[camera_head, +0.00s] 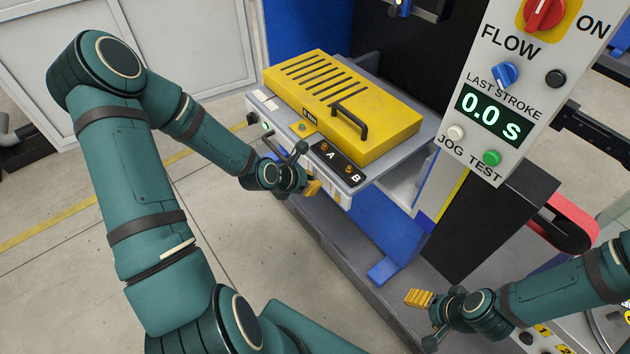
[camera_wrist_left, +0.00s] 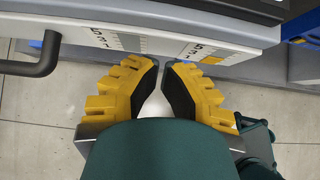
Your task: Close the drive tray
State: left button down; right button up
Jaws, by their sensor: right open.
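The drive tray (camera_head: 375,178) is a grey slab that sticks out from the machine, with a yellow slotted cover (camera_head: 385,112) on top. A dark bar handle (camera_head: 291,156) stands out from its front face and shows in the left wrist view (camera_wrist_left: 42,62). My left gripper (camera_head: 313,187) is low at the front face, to the right of this handle and not around it. In the left wrist view its yellow fingers (camera_wrist_left: 161,66) nearly meet at the tips, with nothing between them, close to the face. My right gripper (camera_head: 424,318) is open and empty at lower right, away from the tray.
A control panel (camera_head: 545,75) with a red knob and a 0.0 s display stands right of the tray. A black block (camera_head: 490,235) and a grey base ledge (camera_head: 335,255) lie below.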

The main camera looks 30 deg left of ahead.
pick_arm(q)
jog(key=shift+w+d, duration=0.3)
jog(key=shift+w, duration=0.45)
pick_arm(e)
jog(key=shift+f, duration=0.15)
